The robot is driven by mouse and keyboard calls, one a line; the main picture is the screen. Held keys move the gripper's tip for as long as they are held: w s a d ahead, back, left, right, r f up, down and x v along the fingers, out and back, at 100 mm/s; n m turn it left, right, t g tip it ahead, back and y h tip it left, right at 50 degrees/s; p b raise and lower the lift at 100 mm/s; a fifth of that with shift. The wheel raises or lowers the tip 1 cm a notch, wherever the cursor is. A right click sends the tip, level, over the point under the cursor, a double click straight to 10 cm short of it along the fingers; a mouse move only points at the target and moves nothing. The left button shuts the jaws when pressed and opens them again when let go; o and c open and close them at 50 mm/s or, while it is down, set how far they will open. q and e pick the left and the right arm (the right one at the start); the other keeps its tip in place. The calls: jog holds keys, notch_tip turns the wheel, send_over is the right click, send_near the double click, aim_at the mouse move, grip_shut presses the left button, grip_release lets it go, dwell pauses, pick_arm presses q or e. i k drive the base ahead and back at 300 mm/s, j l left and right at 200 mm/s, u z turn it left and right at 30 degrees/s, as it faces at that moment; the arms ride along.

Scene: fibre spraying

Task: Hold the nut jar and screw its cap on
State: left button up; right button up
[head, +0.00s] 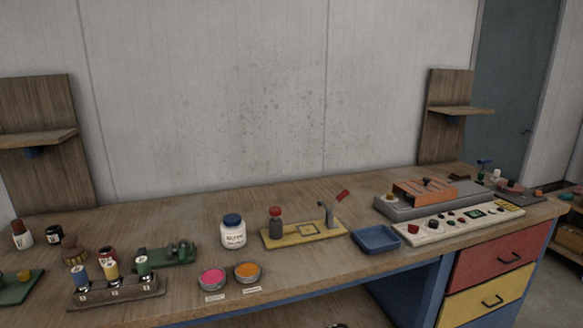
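A white jar (233,236) with dark lettering on its label stands upright on the wooden bench, left of centre. The lettering is too small to read surely, but it looks like the nut jar. A blue cap (232,220) sits on top of it. I cannot tell from here whether the cap is threaded on or only resting. Neither of my grippers shows in the head view, and nothing is touching the jar.
A yellow board (291,236) with a red-capped bottle stands right of the jar. Pink (212,278) and orange (247,272) dishes are in front.

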aim_at(232, 238)
jog(key=i+l, duration=0.45)
jog(key=l, duration=0.3)
jog(key=i+l, duration=0.25)
jog(key=l+u, duration=0.1)
jog(key=u, duration=1.1)
